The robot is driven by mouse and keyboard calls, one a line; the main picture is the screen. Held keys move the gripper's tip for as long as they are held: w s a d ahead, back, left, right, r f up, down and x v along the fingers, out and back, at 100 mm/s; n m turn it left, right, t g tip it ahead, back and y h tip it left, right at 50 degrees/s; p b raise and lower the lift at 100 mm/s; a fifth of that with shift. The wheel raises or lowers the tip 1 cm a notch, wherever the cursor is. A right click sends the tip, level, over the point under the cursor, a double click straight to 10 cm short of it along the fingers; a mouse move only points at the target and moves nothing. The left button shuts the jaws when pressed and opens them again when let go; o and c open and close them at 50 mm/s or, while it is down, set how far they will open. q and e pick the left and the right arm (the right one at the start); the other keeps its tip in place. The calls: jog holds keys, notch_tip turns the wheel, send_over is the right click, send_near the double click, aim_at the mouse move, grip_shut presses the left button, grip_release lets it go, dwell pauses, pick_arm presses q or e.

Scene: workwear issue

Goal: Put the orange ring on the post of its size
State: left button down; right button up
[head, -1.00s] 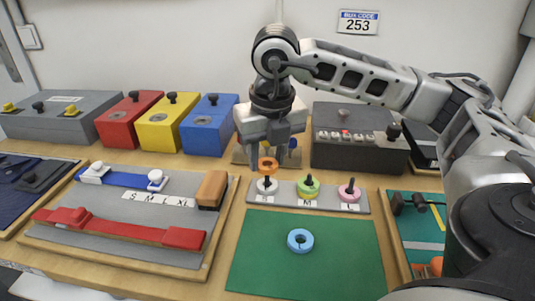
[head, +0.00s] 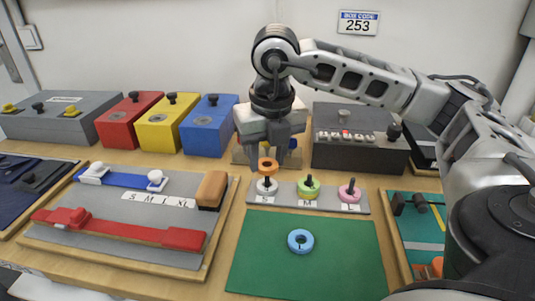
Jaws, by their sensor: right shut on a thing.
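The orange ring (head: 267,165) is in my right gripper (head: 268,158), which is shut on it and points down. The ring is at the left post of the grey post board (head: 335,201), just above a white ring (head: 267,186) on that post. I cannot tell whether the post passes through the orange ring. A green ring (head: 308,188) sits around the middle post, marked M, and a pink ring (head: 349,192) around the right post, marked L. The left post's label is partly unclear. My left gripper is not in view.
A blue ring (head: 300,241) lies on the green mat (head: 340,266) in front. A belt board (head: 130,225) stands at left. Red (head: 127,118), yellow (head: 167,122) and blue (head: 209,124) boxes and a dark box (head: 360,153) stand behind. The mat is otherwise clear.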

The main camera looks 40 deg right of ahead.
jog(key=shift+f+b, duration=0.6)
jog(key=shift+f, duration=0.05)
dwell(0.5)
jog(key=o, duration=1.4)
jog(key=shift+r, duration=0.15)
jog(key=shift+r+p, duration=2.65)
jog(key=shift+r, duration=0.7)
